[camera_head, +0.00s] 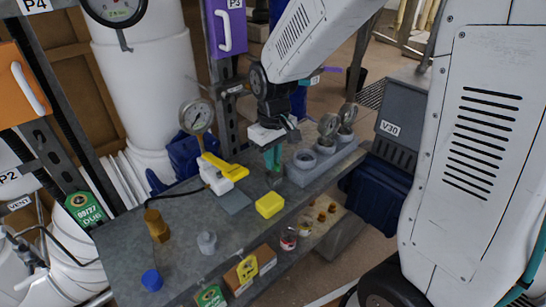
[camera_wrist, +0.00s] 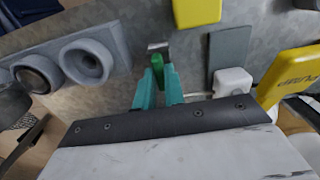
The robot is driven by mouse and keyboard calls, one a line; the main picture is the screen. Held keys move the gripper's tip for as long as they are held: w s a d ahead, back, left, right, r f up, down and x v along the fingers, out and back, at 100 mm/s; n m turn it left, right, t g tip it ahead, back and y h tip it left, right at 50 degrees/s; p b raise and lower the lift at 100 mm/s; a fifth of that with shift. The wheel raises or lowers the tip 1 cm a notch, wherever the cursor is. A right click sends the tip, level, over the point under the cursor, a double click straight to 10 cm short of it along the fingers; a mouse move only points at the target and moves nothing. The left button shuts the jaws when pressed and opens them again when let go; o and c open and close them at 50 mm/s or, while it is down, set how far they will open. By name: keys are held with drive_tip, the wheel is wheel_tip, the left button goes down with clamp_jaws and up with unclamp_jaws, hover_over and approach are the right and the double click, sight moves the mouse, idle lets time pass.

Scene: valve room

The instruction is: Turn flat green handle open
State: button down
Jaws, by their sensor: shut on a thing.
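The flat green handle (camera_wrist: 157,76) shows in the wrist view as a dark green piece between my two teal fingers, with a small metal part just beyond it. My gripper (camera_wrist: 158,88) is shut on this handle, above the grey bench. In the head view my gripper (camera_head: 273,160) points down at the bench, and a little of the green handle (camera_head: 274,174) shows at the fingertips. The fingers hide most of the handle and its valve body, so I cannot tell its exact angle.
A yellow block (camera_head: 270,205) and a flat grey plate (camera_head: 235,201) lie near my gripper. A white valve with a yellow handle (camera_head: 224,166) stands to the left. The bench's front middle has bare room.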

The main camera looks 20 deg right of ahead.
drive_tip(key=c, duration=1.5)
unclamp_jaws()
wheel_tip(320, 180, up, 8)
drive_tip(key=shift+f, duration=0.1)
drive_tip(key=s+d+r+m, duration=0.1)
drive_tip(key=s+r, duration=0.1)
drive_tip(key=s, duration=0.5)
drive_tip(key=s+d+r+m+t, duration=0.1)
drive_tip(key=s+r, duration=0.1)
drive_tip(key=s, duration=0.6)
drive_tip(key=s+d+r+m, duration=0.1)
drive_tip(key=s+r, duration=0.1)
drive_tip(key=s, duration=0.5)
drive_tip(key=shift+s+d+m, duration=0.25)
drive_tip(key=shift+m, duration=0.15)
